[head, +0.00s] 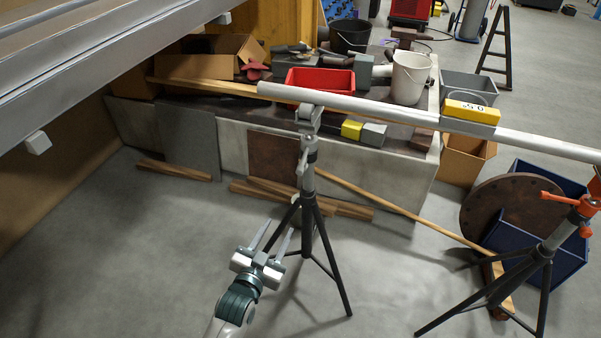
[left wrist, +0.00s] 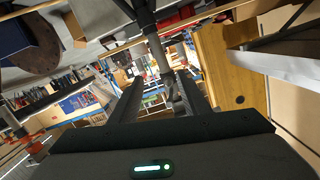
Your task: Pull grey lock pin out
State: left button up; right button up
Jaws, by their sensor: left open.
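A grey tripod stand (head: 309,178) with black legs holds up a long pale pipe (head: 375,108). Its grey head (head: 308,118) sits under the pipe. A small grey part (head: 301,163) at the side of the post may be the lock pin; it is too small to be sure. My left gripper (head: 279,228) is open and empty, in front of and below that part, its fingers pointing up the picture. In the left wrist view a post (left wrist: 157,52) stands beyond and between the open fingers, apart from them. My right gripper is not in view.
A second stand (head: 545,250) with an orange handle (head: 565,200) stands at the right. A bench (head: 385,160) with a red bin (head: 320,82) and buckets is behind. Wooden bars (head: 330,203) lie on the floor. Floor at lower left is clear.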

pick_arm(q)
notch_tip(320, 180, up, 6)
jog(key=w+t, duration=0.1)
jog(key=shift+w+d+m+h, duration=0.2)
jog(key=shift+d+m+h, duration=0.1)
jog(key=shift+d+h, duration=0.1)
jog(key=shift+w+r, duration=0.1)
jog(key=shift+w, duration=0.05)
jog(key=x, duration=1.7)
jog(key=shift+w+a+r, duration=0.1)
jog(key=shift+r, duration=0.05)
